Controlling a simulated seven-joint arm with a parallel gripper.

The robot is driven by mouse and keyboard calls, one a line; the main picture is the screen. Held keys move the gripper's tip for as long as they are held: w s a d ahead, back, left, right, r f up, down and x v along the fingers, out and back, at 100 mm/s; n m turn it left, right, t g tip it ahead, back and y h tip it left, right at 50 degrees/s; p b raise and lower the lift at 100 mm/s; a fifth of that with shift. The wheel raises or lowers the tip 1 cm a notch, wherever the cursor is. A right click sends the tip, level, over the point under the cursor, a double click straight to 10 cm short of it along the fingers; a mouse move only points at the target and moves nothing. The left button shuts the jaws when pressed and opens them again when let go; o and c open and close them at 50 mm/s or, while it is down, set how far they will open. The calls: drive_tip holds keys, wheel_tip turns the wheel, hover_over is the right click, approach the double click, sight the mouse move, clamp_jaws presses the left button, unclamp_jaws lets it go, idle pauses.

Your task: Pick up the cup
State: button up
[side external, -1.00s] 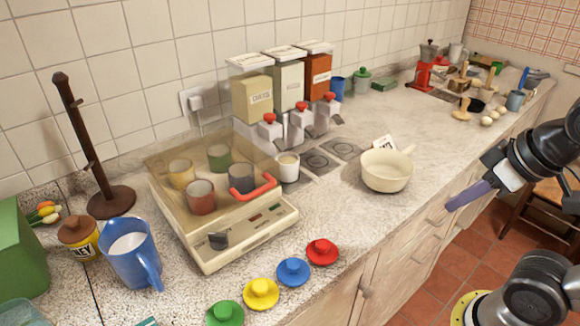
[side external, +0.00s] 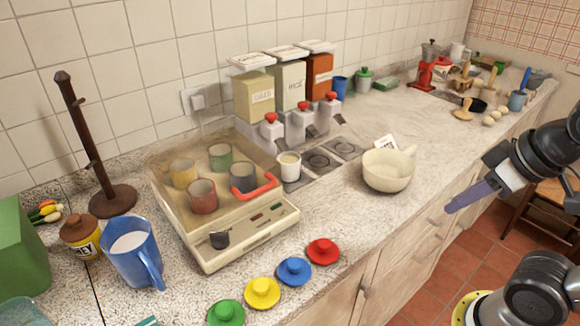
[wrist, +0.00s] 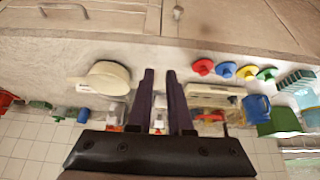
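Several small cups, yellow, green, grey and red (side external: 202,197), stand inside a box with a clear lid (side external: 165,160) and a red handle. A white cup (side external: 288,167) stands outside it, below the dispensers; a blue mug (side external: 133,255) with a white inside stands at the front left. The blue mug also shows in the wrist view (wrist: 257,108). My gripper (side external: 452,207) is off the counter's front edge at the right, apart from every cup. In the wrist view its two purple fingers (wrist: 160,75) have a gap between them, with nothing held.
A cream pot (side external: 386,170) stands on the counter, nearest my gripper. Red, blue, yellow and green lids (side external: 293,271) lie along the front edge. Dispensers with red knobs (side external: 302,120) and a dark wooden stand (side external: 80,150) rise behind. The counter right of the pot is partly clear.

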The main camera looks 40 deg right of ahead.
drive_tip(key=o, duration=1.2)
drive_tip(key=shift+o, duration=0.2)
